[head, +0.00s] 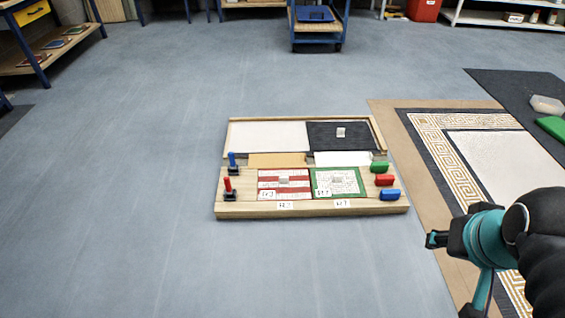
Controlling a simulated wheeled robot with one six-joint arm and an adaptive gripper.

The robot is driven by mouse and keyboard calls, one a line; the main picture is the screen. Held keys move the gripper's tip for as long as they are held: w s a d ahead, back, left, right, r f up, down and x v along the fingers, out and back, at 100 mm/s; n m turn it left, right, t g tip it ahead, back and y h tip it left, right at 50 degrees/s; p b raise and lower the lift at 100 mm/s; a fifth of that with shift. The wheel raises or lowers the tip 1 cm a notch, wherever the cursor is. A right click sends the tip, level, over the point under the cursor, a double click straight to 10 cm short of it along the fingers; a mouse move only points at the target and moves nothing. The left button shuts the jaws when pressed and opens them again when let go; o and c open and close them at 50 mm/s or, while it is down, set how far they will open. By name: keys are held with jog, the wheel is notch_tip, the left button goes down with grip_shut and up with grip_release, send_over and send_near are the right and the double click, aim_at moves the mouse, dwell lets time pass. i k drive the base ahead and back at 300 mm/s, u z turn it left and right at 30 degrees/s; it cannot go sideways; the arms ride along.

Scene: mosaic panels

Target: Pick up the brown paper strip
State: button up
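A tan-brown strip (276,160) lies flat on the wooden board, left of a white strip (343,158), in the head view. It lies just behind the red-and-white panel and in front of the white field of the rear tray. My arm comes in at the right edge of the view. The end of my arm (440,239) shows as dark and teal parts over the brown floor sheet, well to the right of the board and apart from the strip. I cannot make out its fingers clearly, nor whether they are open or shut.
The wooden board (300,210) holds a red-striped panel (284,194), a green-edged panel (339,192), blue and red upright handles at left and green, red and blue blocks at right. A patterned mosaic floor panel (445,150) lies right. Grey floor left and front is clear.

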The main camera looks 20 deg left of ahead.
aim_at(288, 160)
jog(key=u, duration=0.45)
jog(key=i, duration=0.75)
jog(key=u, duration=0.5)
jog(key=i, duration=1.05)
jog(key=z, duration=0.25)
